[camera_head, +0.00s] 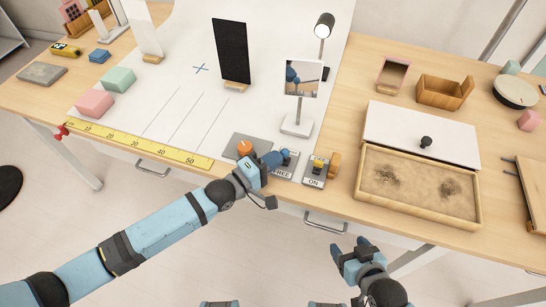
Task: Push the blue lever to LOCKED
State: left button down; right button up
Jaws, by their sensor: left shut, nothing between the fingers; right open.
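The blue lever (285,154) stands on a grey plate (284,173) near the front edge of the table. Letters reading FREE show on the near part of the plate; the rest of its lettering is hidden or too small to read. My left gripper (270,162) is shut and empty, with its fingertips just left of the lever. They overlap it in the picture, and I cannot tell whether they touch. My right gripper (357,247) is open and empty, in front of the table's edge and below its top in the picture.
An orange knob (245,147) sits left of the lever, close to my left gripper. A mirror stand (297,127) rises behind. A shallow wooden tray (417,207) lies further right. A yellow ruler (140,145) runs along the front left.

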pick_arm(q)
jog(key=shift+w+r+y+p, duration=0.2)
jog(key=shift+r+y+p, duration=0.1)
jog(key=shift+r+p, duration=0.3)
jog(key=g+p, duration=0.1)
jog(key=w+n+y+p, duration=0.1)
jog(key=p, duration=0.1)
jog(key=shift+w+d+r+n+g+p, duration=0.15)
jog(key=shift+d+r+n+g+p, duration=0.15)
jog(key=shift+r+g, duration=0.1)
jog(key=shift+w+d+f+n+g+y+p, duration=0.1)
jog(key=shift+w+f+n+g+y+p, duration=0.35)
jog(key=shift+p, duration=0.3)
jog(key=shift+r, duration=0.15)
jog(key=shift+r+p, duration=0.75)
jog(key=shift+r, duration=0.05)
